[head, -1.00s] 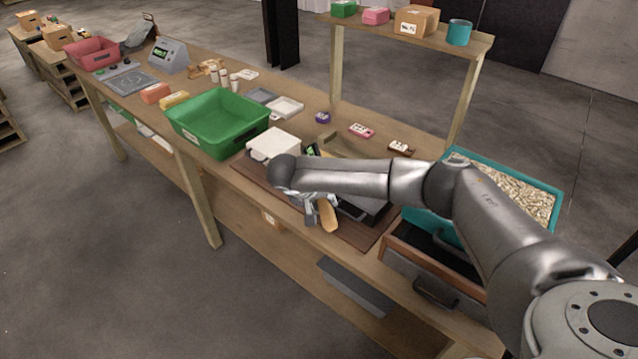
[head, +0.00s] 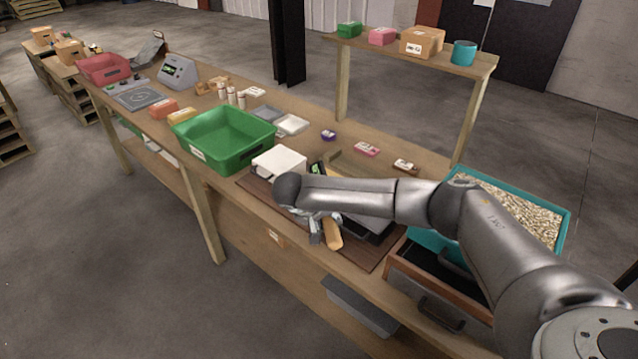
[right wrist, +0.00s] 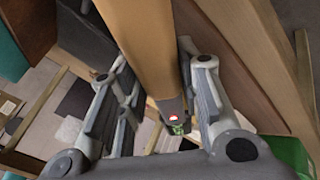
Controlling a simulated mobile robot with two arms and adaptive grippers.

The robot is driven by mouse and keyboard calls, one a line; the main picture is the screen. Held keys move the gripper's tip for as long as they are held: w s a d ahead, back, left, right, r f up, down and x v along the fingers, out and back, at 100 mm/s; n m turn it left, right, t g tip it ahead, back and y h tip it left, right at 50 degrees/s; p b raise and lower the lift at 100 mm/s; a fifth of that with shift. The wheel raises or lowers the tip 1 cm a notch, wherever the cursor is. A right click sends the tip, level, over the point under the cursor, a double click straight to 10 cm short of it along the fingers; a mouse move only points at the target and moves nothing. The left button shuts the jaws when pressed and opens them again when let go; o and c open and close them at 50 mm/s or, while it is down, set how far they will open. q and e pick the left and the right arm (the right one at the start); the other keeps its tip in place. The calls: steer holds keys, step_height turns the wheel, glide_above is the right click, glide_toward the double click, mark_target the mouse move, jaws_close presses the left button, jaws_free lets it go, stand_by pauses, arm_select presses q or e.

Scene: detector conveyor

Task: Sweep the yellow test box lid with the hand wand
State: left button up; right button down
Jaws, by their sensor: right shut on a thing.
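My right gripper (head: 318,230) is over the brown mat on the workbench, shut on a long tan-orange handled tool, which I take to be the hand wand (head: 332,234). In the right wrist view the wand (right wrist: 145,40) runs between the fingers of my right gripper (right wrist: 160,105), and its far dark end shows a red spot and a green patch. A small yellow box (head: 180,116), likely the yellow test box, sits on the bench left of the green bin, well away from the gripper. My left gripper is not in view.
The green bin (head: 199,154) stands between the yellow box and my right gripper. A white box (head: 279,161) is just beyond the gripper. An orange box (head: 163,107) touches or nearly touches the yellow one. A teal tray (head: 566,214) of pellets and an open drawer (head: 440,312) are at right.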

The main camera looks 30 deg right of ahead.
stand_by(0.7)
steer(key=shift+d, duration=0.1)
steer(key=shift+w+d, duration=0.1)
steer(key=shift+d, duration=0.25)
steer(key=d+n+t, duration=0.1)
steer(key=d+n, duration=0.1)
steer(key=d, duration=0.1)
steer(key=d+r+n+t+y, duration=0.1)
steer(key=d+n, duration=0.1)
steer(key=d, duration=0.2)
steer(key=d+r+n+t, duration=0.1)
steer(key=d+n, duration=0.2)
steer(key=shift+s+d+y, duration=0.25)
steer(key=shift+s+y, duration=0.1)
steer(key=shift+y, duration=0.05)
steer(key=shift+s+d+r+n+t, duration=0.1)
steer(key=shift+d+r+n+t, duration=0.2)
steer(key=shift+t, duration=0.1)
steer(key=shift+f, duration=1.1)
steer(key=shift+r, duration=0.1)
stand_by(1.8)
